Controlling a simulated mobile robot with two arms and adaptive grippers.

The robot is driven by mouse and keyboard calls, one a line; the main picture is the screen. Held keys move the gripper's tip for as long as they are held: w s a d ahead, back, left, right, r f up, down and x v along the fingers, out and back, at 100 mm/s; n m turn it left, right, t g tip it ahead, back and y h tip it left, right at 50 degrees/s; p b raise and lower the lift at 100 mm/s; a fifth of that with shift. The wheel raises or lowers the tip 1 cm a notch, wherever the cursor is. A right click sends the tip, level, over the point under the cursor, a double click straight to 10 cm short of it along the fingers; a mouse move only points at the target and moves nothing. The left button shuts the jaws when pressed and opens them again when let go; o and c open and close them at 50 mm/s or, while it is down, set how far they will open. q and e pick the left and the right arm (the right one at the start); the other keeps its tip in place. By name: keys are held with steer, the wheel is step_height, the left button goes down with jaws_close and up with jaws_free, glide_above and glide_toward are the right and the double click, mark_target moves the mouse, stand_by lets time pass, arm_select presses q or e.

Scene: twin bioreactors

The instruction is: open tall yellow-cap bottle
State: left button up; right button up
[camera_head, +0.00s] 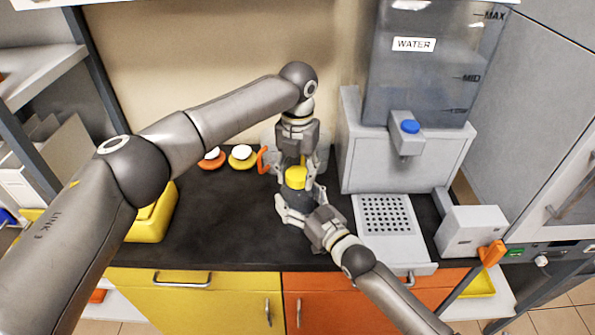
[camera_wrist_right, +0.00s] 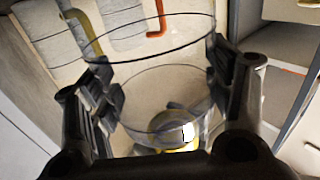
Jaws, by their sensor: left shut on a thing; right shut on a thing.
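The yellow cap (camera_head: 296,177) of the tall bottle shows between my two grippers above the dark counter. My left gripper (camera_head: 297,172) comes down from above and is shut on the cap. My right gripper (camera_head: 299,200) reaches in from the front right and is shut on the bottle's body. In the right wrist view the clear, see-through bottle (camera_wrist_right: 160,88) stands between the two dark fingers of my right gripper (camera_wrist_right: 165,95). Some yellow shows low behind its wall. The fingers hide most of the bottle in the head view. I cannot tell if the cap is loose.
A water tank (camera_head: 424,75) on a grey dispenser (camera_head: 400,165) stands right, with a perforated tray (camera_head: 388,216) before it. Two small orange and yellow pieces with white tops (camera_head: 242,156) and an orange handle (camera_head: 262,160) lie behind left. The counter (camera_head: 215,225) left of the bottle is clear.

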arm_select(q)
steer(key=n, duration=0.6)
steer(key=shift+n, duration=0.3)
steer(key=n, duration=1)
steer(key=shift+n, duration=0.4)
steer(key=n, duration=0.3)
steer(key=shift+d+n, duration=0.1)
steer(key=shift+n, duration=0.2)
steer(key=n, duration=0.3)
steer(key=shift+n, duration=0.3)
steer(key=n, duration=0.3)
steer(key=shift+n, duration=0.4)
steer(key=n, duration=0.3)
steer(key=shift+n, duration=0.4)
steer(key=n, duration=0.3)
steer(key=shift+r+n, duration=0.1)
steer(key=shift+n, duration=0.2)
steer(key=n, duration=0.5)
steer(key=shift+n, duration=0.4)
steer(key=n, duration=0.3)
steer(key=shift+n, duration=0.4)
steer(key=n, duration=1)
steer(key=shift+w, duration=0.1)
